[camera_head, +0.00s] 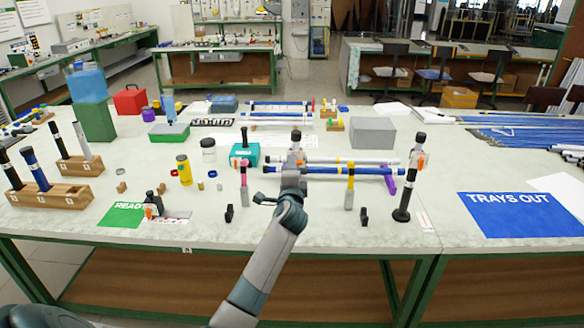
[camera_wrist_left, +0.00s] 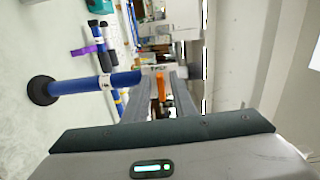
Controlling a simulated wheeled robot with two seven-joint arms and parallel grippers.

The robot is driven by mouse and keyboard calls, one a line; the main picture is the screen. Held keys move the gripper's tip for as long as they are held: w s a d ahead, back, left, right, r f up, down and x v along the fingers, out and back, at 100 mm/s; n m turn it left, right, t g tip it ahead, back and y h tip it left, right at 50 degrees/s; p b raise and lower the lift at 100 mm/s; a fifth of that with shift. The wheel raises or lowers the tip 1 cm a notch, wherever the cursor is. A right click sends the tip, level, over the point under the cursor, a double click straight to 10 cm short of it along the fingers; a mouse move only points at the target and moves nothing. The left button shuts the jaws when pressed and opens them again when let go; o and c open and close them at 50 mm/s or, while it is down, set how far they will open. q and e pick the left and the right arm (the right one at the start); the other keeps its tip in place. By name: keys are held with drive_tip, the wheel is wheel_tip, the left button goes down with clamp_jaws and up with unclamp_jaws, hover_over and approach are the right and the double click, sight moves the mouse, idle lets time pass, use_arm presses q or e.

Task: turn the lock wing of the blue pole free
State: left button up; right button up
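The blue pole (camera_wrist_left: 72,87) shows in the left wrist view, its black foot (camera_wrist_left: 41,90) to the left and a blue shaft running toward my fingers. In the head view an upright pole top with a black cap (camera_head: 296,135) stands right at my left gripper (camera_head: 292,165); I take it for the same pole, its lower part hidden by my arm. The orange lock wing (camera_wrist_left: 161,86) lies between the two grey fingers of my left gripper (camera_wrist_left: 160,92), with a narrow gap visible around it. Contact is not clear. My right gripper is not in view.
Horizontal tubes, one blue (camera_head: 335,170), lie beside the pole on a purple cradle (camera_head: 390,184). A black upright pole (camera_head: 406,190) stands to the right. A teal box (camera_head: 245,154) and a yellow cylinder (camera_head: 184,170) stand left. The table front right of centre is mostly clear.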

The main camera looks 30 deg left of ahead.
use_arm(q)
drive_tip(key=shift+s+d, duration=0.1)
idle(0.3)
drive_tip(key=b+v, duration=0.3)
drive_tip(key=v, duration=1.4)
drive_tip(key=shift+b, duration=0.35)
